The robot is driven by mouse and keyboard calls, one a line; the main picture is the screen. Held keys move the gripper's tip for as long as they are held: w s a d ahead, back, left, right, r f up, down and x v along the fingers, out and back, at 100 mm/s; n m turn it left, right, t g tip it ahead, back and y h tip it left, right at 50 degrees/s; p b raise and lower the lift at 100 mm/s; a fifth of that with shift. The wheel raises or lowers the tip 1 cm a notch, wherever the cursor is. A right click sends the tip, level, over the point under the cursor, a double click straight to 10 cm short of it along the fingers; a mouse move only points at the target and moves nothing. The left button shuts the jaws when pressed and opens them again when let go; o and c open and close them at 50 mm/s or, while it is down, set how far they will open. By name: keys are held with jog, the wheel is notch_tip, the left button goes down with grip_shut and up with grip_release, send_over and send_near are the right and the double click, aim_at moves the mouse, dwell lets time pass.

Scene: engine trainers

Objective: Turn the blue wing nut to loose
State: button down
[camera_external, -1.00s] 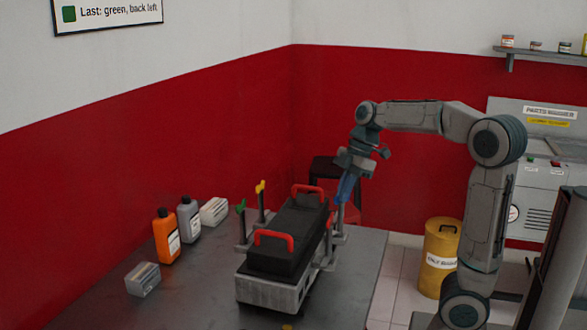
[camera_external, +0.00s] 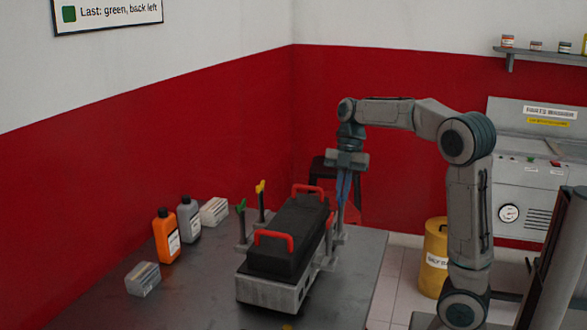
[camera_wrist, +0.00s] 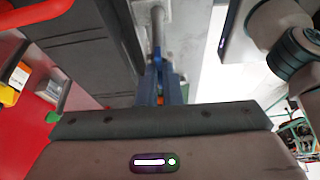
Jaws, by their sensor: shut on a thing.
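My gripper (camera_external: 342,200) points straight down at the far right corner of the black-topped block (camera_external: 285,235). Its blue fingers are shut at the top of a grey post (camera_external: 340,220). The blue wing nut is mostly hidden between the fingers, and its turn angle cannot be told. In the wrist view the fingers (camera_wrist: 160,72) close around the top of the grey post (camera_wrist: 157,25). A green wing nut (camera_external: 240,206) and a yellow wing nut (camera_external: 261,187) stand upright on posts along the block's left side.
An orange bottle (camera_external: 166,238), a grey bottle (camera_external: 189,220) and small boxes (camera_external: 143,280) stand to the left. The front left of the table (camera_external: 110,312) is clear.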

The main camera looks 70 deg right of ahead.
dwell(0.5)
jog(key=c, duration=1.6)
grip_release()
jog(key=shift+r, duration=0.1)
jog(key=p+v, duration=0.3)
jog(key=v, duration=1)
jog(key=shift+r, duration=0.3)
jog(key=s+a+f+m+t+h+p, duration=0.1)
jog(key=s+a+f+m, duration=0.4)
jog(key=a, duration=0.6)
jog(key=s+a+f+m+t+h+p, duration=0.1)
jog(key=s+a+f+m+h+p, duration=0.2)
jog(key=a+f+m, duration=0.6)
jog(key=s+a+m+p, duration=0.2)
jog(key=m+p, duration=0.1)
jog(key=shift+m+t+h, duration=0.3)
